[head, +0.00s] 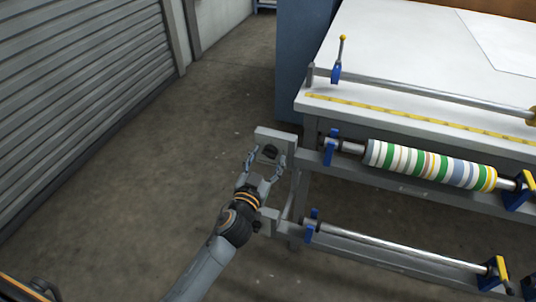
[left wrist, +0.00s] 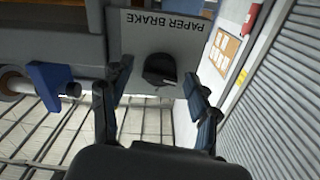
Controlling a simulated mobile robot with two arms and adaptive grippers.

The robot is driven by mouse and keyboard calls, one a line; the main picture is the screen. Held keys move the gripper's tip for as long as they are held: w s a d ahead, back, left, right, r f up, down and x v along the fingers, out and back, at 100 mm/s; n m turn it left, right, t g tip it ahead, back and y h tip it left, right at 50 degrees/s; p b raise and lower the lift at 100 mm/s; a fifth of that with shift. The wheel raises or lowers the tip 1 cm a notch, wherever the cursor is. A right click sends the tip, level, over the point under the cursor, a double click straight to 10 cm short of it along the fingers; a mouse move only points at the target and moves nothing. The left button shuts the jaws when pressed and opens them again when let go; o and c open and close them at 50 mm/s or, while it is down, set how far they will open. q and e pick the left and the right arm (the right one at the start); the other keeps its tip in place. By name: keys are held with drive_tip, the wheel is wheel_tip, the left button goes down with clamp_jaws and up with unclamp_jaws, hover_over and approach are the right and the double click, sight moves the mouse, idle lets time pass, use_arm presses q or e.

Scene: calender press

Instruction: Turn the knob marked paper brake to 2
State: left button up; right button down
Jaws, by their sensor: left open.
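The paper brake knob (head: 270,152) is small, round and dark. It sits on a grey plate (head: 262,133) at the left end of the press frame. In the left wrist view the knob (left wrist: 160,68) shows below the upside-down PAPER BRAKE label (left wrist: 168,20). A small pale mark shows near its lower right edge; no scale numbers are readable. My left gripper (head: 266,158) is open, with one finger on each side of the knob. In the left wrist view the gripper (left wrist: 158,72) shows gaps between the fingers and the knob.
A striped paper roll (head: 430,165) and a lower bare bar (head: 400,245) lie right of the plate. A white table (head: 420,60) with a blue lever (head: 336,73) stands behind. Open floor (head: 170,180) lies left, up to a grey shutter (head: 80,80).

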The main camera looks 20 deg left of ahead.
use_arm(q)
drive_tip(key=shift+s, duration=0.1)
drive_tip(key=shift+c, duration=0.5)
drive_tip(key=c, duration=1.1)
use_arm(e)
drive_tip(key=shift+w+d, duration=0.2)
